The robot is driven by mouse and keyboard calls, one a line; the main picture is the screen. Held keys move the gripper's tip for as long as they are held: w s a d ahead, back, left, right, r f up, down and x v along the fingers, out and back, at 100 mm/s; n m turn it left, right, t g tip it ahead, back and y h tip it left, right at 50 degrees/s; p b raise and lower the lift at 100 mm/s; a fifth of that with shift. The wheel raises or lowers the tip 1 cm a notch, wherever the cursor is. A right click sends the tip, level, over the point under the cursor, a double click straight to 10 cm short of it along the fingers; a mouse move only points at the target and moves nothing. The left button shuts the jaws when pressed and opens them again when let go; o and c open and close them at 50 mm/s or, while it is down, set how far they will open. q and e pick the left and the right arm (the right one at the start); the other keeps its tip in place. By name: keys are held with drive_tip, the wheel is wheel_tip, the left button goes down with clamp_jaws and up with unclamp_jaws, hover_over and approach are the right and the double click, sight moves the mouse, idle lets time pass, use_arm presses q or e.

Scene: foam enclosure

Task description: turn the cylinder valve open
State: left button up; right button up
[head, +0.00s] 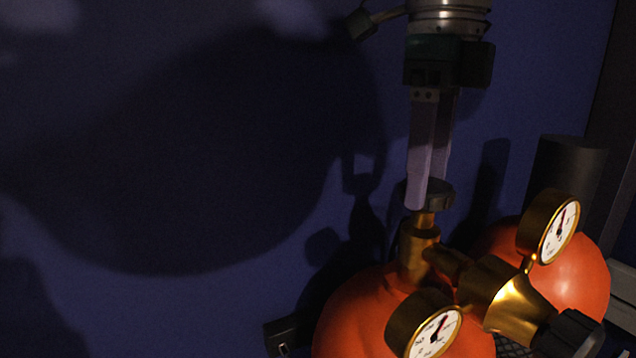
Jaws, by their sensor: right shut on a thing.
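The cylinder valve is brass (418,250) with a dark round handwheel (440,196) on top. It stands on an orange cylinder (350,318) at the lower middle. My right gripper (428,195) comes straight down from the top, its long pale fingers at the handwheel. It is shut on the handwheel; the near finger hides part of the wheel's left side. How far the valve is turned cannot be told. My left gripper is not in view.
A brass regulator (500,292) with a lower gauge (436,335), an upper gauge (558,232) and a dark knob (568,335) juts right from the valve. A second orange cylinder (585,285) stands behind. A dark blue wall (200,305) fills the left, heavily shadowed.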

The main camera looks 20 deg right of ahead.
drive_tip(key=shift+n+b, duration=0.6)
drive_tip(key=shift+n, duration=0.6)
drive_tip(key=o, duration=1.4)
wheel_tip(320, 180, up, 10)
drive_tip(key=p, duration=0.7)
drive_tip(key=shift+s, duration=0.1)
